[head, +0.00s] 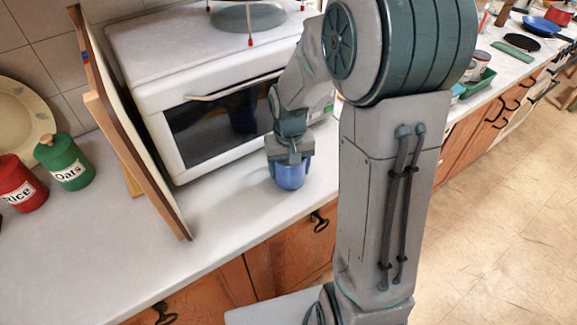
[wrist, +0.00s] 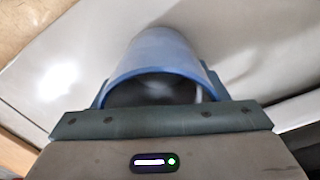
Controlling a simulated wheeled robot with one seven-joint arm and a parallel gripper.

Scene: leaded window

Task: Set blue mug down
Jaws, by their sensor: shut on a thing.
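The blue mug (head: 289,175) is at the white counter (head: 235,205), just in front of the white oven. My gripper (head: 289,156) comes down on the mug from above and is shut on it. The mug looks upright in the head view. In the wrist view the mug (wrist: 160,55) stands out beyond the gripper (wrist: 158,108), with its dark open mouth towards the camera. The gripper covers the mug's top in the head view. I cannot tell for sure whether its base touches the counter.
The white oven (head: 205,110) stands close behind the mug. A tall board (head: 130,130) leans to the left. A red rice tin (head: 22,183) and a green oats tin (head: 65,160) stand further left. The counter between board and mug is clear. The counter's front edge is near.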

